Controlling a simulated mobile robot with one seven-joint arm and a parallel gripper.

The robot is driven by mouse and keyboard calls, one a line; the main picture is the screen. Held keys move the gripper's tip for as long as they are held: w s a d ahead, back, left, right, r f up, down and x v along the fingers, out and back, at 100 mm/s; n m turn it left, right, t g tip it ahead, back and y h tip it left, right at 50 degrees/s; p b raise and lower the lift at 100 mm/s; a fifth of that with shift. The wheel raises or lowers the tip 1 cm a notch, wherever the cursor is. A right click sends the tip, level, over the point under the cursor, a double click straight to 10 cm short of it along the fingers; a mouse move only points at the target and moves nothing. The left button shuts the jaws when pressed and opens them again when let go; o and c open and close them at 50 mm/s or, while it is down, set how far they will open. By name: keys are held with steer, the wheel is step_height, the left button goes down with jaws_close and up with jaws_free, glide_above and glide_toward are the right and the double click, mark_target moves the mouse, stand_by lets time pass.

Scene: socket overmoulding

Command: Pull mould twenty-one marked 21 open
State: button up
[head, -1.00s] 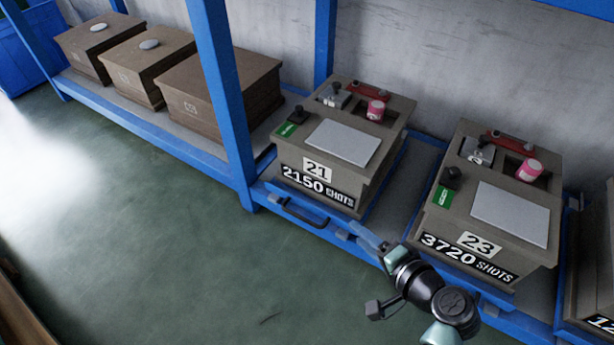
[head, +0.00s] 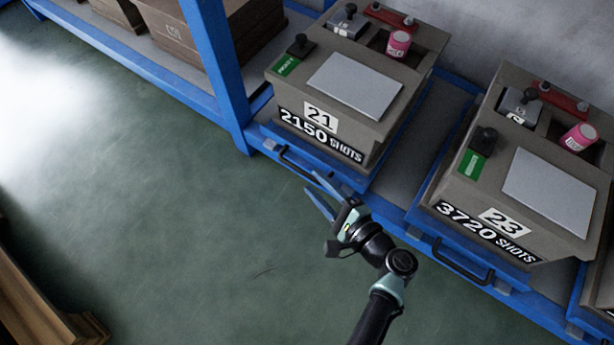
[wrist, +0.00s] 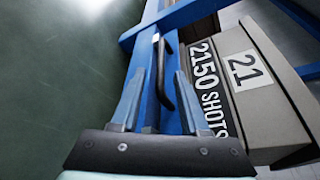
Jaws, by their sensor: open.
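Mould 21 (head: 345,100) is a grey-brown block with a "21" label and a "2150 SHOTS" plate on its front. It sits on a blue tray on the blue rack. A black bar handle (head: 300,167) is fixed to the front of that tray, and it also shows in the wrist view (wrist: 164,75). My gripper (head: 322,197) is open and empty. Its blue fingers point at the handle from the front right, apart from it in the head view. In the wrist view the handle lies ahead, between the lines of the two fingers (wrist: 158,102).
Mould 23 (head: 510,170) stands to the right, with its own black handle (head: 463,262) at the front. A blue rack post (head: 215,75) rises left of mould 21, with brown boxes (head: 190,35) beyond. The green floor in front is clear; a wooden item (head: 45,295) is at lower left.

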mark_target(311, 179)
steer(key=shift+b+x, duration=0.9)
steer(key=shift+x, duration=1.3)
steer(key=shift+c, duration=0.2)
steer(key=shift+d, duration=0.1)
jaws_close()
